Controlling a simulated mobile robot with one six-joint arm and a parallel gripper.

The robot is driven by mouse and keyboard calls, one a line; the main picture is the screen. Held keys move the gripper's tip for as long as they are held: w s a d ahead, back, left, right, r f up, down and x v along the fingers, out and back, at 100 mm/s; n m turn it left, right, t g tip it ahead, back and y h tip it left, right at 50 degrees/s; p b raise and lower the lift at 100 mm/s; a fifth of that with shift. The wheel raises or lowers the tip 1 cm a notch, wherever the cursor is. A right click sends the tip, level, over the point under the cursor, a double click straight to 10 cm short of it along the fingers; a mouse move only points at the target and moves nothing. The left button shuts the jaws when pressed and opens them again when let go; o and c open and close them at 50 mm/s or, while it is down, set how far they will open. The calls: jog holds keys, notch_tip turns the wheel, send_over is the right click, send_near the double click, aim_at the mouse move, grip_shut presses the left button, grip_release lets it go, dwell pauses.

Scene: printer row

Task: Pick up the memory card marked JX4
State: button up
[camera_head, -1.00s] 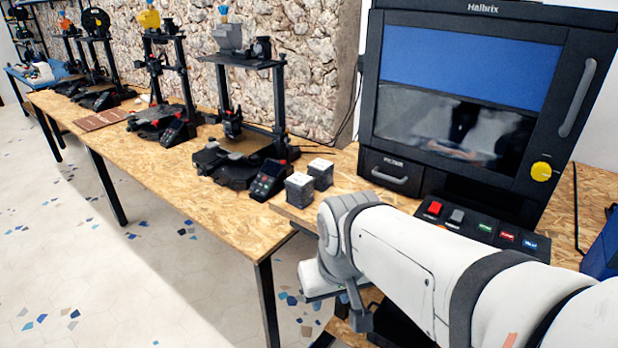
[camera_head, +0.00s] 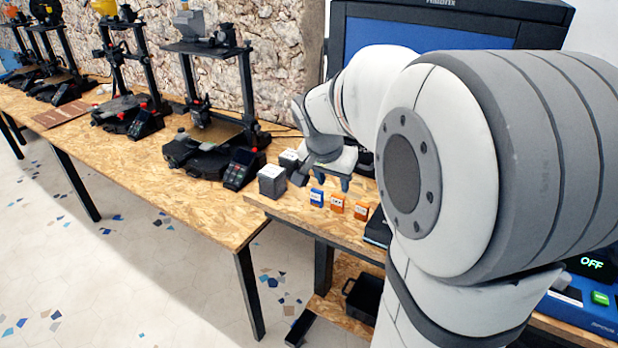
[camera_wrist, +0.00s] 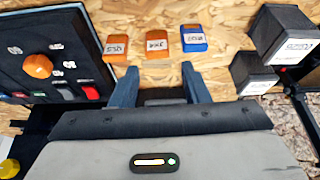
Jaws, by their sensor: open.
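Three small memory cards stand in a row on the wooden table. In the wrist view the middle orange card (camera_wrist: 157,41) has a white label that seems to read JX4. Another orange card (camera_wrist: 116,45), its label hard to read, is left of it, and a blue card (camera_wrist: 193,39) is right of it. In the head view the middle orange card (camera_head: 337,204) stands between the blue card (camera_head: 317,197) and the other orange card (camera_head: 361,211). My gripper (camera_wrist: 161,74) is open and empty, its fingers short of the row, roughly lined up with the middle card.
Two dark grey boxes with white labels (camera_wrist: 286,33) (camera_wrist: 257,80) stand beside the blue card. A black control panel with an orange knob (camera_wrist: 38,66) is on the other side. A 3D printer (camera_head: 205,150) stands behind the boxes. Bare table lies around the cards.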

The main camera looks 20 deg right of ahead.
aim_at(338, 195)
jog(key=p+x, duration=0.1)
jog(key=x, duration=0.5)
jog(key=shift+d+f, duration=0.15)
jog(key=shift+d, duration=0.05)
jog(key=shift+c, duration=0.2)
jog(key=c, duration=0.7)
